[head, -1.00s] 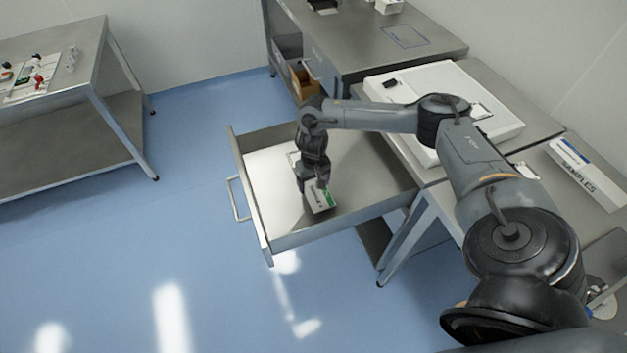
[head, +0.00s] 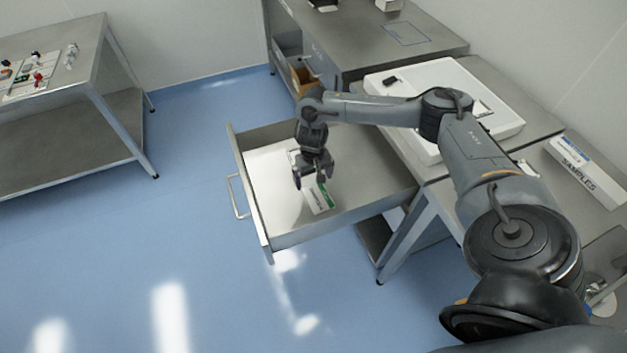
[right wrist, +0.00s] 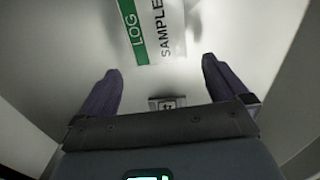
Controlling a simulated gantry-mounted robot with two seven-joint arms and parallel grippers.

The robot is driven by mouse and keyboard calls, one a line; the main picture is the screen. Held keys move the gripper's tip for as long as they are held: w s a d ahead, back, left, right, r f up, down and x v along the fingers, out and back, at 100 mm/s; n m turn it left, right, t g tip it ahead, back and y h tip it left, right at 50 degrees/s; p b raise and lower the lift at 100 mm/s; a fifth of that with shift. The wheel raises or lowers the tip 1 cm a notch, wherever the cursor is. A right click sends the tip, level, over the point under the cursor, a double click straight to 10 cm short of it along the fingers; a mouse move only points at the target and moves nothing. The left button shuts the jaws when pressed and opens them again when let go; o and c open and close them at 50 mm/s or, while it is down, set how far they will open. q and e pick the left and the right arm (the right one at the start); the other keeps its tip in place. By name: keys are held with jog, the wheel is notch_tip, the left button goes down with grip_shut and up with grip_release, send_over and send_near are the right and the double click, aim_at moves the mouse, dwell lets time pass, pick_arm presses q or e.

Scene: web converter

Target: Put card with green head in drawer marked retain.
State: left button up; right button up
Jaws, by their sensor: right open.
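A white card with a green head (head: 318,203) lies in the open drawer (head: 330,233), on its floor. In the right wrist view the card (right wrist: 165,25) shows a green strip reading "LOG" and white paper reading "SAMPLE"; its top is cut off by the frame. My right gripper (head: 313,178) is just above the card, inside the drawer's outline. Its fingers are apart with nothing between them, as the right wrist view also shows (right wrist: 158,72). No "retain" marking on the drawer is readable. My left gripper is out of view.
A small dark-framed marker (right wrist: 167,103) lies on the drawer floor. A white tray (head: 455,75) stands on the bench behind the drawer. A long "SAMPLES" box (head: 585,172) lies at right. A table with small items (head: 45,75) stands at left. The blue floor before the drawer is clear.

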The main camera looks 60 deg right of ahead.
aim_at(313, 189)
notch_tip(313, 189, up, 11)
jog(key=p, duration=0.5)
jog(key=shift+p, duration=0.4)
jog(key=shift+a, duration=0.1)
